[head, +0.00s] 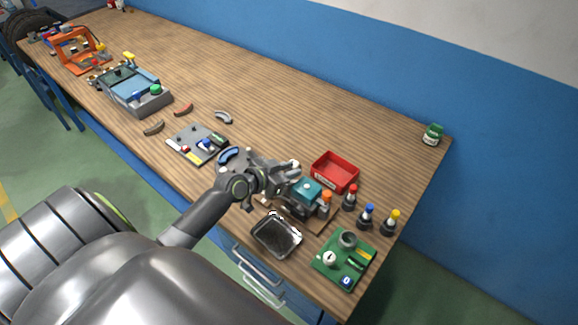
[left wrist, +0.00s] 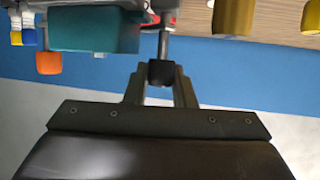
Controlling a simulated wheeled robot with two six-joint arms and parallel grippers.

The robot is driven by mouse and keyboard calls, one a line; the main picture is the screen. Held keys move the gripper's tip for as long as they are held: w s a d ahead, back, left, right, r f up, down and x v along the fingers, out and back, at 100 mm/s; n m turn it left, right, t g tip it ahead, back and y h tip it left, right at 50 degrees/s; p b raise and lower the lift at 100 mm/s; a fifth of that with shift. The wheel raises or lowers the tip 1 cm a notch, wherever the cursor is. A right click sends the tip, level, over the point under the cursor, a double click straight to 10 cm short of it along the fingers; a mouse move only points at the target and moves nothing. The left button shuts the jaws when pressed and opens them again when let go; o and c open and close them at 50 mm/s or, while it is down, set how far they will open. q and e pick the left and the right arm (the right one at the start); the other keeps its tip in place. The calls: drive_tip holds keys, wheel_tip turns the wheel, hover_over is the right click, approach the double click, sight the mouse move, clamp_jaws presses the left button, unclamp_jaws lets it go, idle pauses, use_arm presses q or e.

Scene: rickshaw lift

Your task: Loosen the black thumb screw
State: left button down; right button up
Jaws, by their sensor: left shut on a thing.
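The black thumb screw (left wrist: 161,73) shows in the left wrist view as a small dark knob on a grey metal shaft (left wrist: 163,45). The shaft runs beside a teal block (left wrist: 95,30). My left gripper (left wrist: 160,86) is shut on the knob, with one finger at each side. In the head view my left gripper (head: 288,171) is at the upper left of the teal device (head: 307,189), which stands on a wooden board. The screw cannot be made out there. An orange knob (head: 326,197) is at the device's right. My right gripper is not in view.
A red bin (head: 335,171) stands close behind the device. Bottles with red (head: 352,189), blue (head: 368,211) and yellow (head: 395,215) caps stand to its right. A dark metal tray (head: 277,237) and a green board (head: 343,260) lie in front. The table's back middle is clear.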

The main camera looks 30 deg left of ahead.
use_arm(q)
drive_tip(key=shift+r+n+y+p, duration=0.15)
drive_tip(key=shift+n+y+p, duration=1.4)
drive_tip(key=shift+p, duration=0.95)
drive_tip(key=shift+n+y+p, duration=0.35)
drive_tip(key=shift+y+p, duration=0.05)
drive_tip(key=shift+y, duration=0.35)
drive_tip(key=shift+f+n+y, duration=0.2)
drive_tip(key=shift+n+y, duration=0.2)
drive_tip(key=shift+f+n+y+b, duration=0.15)
drive_tip(key=shift+n+y+b, duration=0.75)
drive_tip(key=shift+y+b, duration=0.25)
drive_tip(key=n+g+y+b, duration=0.1)
drive_tip(key=n+y+b, duration=0.2)
drive_tip(key=b, duration=0.3)
drive_tip(key=shift+f+g+y, duration=0.1)
drive_tip(key=shift+g+y, duration=0.15)
drive_tip(key=shift+g, duration=0.05)
drive_tip(key=shift+r+n+g+y+b, duration=0.25)
drive_tip(key=shift+n+g+y+b, duration=0.4)
drive_tip(key=shift+n+b, duration=0.4)
